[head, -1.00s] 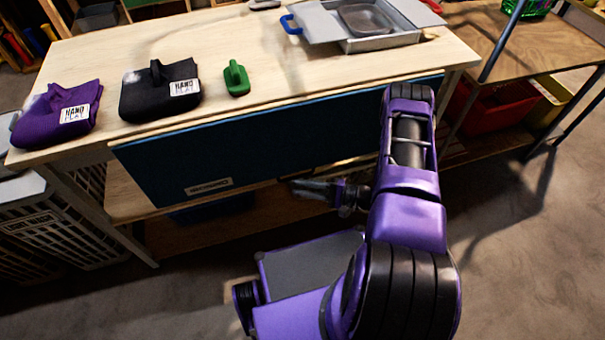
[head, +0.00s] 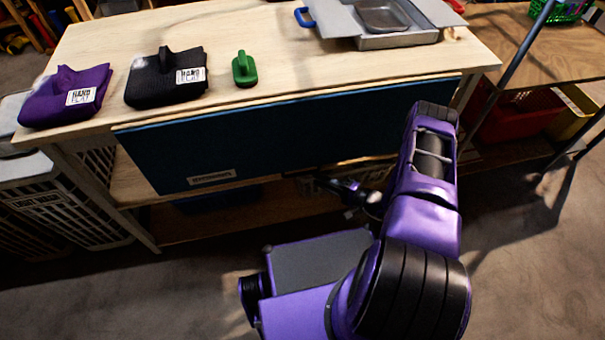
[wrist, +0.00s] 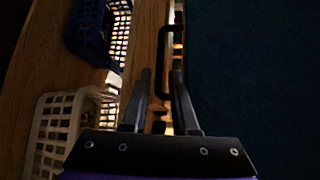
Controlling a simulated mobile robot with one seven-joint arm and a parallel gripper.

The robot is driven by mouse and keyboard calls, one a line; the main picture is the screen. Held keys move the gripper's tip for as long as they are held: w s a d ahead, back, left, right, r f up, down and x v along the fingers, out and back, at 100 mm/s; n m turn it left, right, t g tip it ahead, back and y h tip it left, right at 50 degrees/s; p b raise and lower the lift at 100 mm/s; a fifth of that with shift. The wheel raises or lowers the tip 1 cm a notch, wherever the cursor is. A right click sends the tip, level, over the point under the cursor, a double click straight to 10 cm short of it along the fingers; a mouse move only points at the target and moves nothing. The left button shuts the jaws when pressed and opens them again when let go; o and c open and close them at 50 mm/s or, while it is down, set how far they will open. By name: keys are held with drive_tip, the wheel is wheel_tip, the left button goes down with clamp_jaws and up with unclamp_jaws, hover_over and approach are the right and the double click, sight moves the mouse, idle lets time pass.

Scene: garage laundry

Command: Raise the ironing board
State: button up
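The ironing board appears to be the dark blue panel (head: 270,140) hanging folded down, upright, along the front of the wooden table. It fills the right side of the wrist view (wrist: 255,80). A black bar handle (wrist: 181,42) shows beside the panel's edge in the wrist view. My gripper (head: 325,183) is at the panel's lower edge, right of its white label. In the wrist view my gripper's two fingers (wrist: 160,78) are apart, with the lower end of the handle near or between their tips. I cannot tell whether they touch it.
Open floor lies in front.

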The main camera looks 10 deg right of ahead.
sight(303, 173)
drive_tip(key=x, duration=0.7)
drive_tip(key=shift+w+a, duration=0.1)
clamp_jaws()
idle(1.2)
